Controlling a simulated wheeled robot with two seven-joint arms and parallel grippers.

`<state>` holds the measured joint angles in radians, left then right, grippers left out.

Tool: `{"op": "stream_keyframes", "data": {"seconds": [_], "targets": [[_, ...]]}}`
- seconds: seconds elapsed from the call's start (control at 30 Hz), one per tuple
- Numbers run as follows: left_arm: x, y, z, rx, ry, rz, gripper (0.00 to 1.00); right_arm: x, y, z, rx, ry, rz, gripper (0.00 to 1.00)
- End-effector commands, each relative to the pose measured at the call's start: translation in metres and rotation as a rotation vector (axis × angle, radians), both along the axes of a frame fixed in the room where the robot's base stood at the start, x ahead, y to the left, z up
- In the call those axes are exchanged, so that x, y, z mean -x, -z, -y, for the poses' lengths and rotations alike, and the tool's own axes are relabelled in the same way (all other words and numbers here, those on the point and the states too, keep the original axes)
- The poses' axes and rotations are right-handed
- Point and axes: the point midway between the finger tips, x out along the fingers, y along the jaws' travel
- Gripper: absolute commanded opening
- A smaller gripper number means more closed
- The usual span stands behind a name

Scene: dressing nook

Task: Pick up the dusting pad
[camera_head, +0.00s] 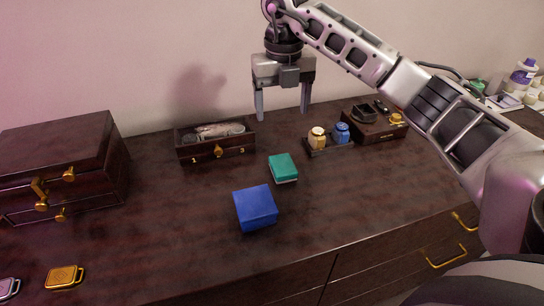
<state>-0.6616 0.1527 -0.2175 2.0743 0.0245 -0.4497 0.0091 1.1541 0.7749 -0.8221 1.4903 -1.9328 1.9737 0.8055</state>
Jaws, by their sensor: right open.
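A green pad with a pale underside (283,167), which looks like the dusting pad, lies flat near the middle of the dark dresser top (160,225). My right gripper (283,110) is open and empty, with its fingers pointing down. It hangs above the back of the dresser, apart from the pad and higher in the picture. My left gripper is out of view.
A blue box (255,208) sits just in front of the pad. An open wooden drawer box (217,150) stands behind left, and two small bottles in a holder (328,146) stand behind right. A large wooden chest (65,165) is at left.

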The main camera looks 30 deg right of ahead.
Motion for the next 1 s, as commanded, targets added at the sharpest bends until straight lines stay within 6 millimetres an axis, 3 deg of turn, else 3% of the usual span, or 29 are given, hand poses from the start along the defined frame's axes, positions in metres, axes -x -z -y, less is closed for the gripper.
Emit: {"op": "stream_keyframes", "data": {"seconds": [0.4,0.67,1.0], "targets": [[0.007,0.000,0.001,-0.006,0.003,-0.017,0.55,0.002,0.085,-0.002,-0.004,-0.005,-0.006,0.75],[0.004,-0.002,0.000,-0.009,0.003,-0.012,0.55,0.003,0.104,-0.002,-0.005,-0.006,-0.003,0.75],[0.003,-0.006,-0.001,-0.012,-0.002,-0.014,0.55,0.011,0.148,-0.003,-0.005,-0.007,-0.004,0.75]]}}
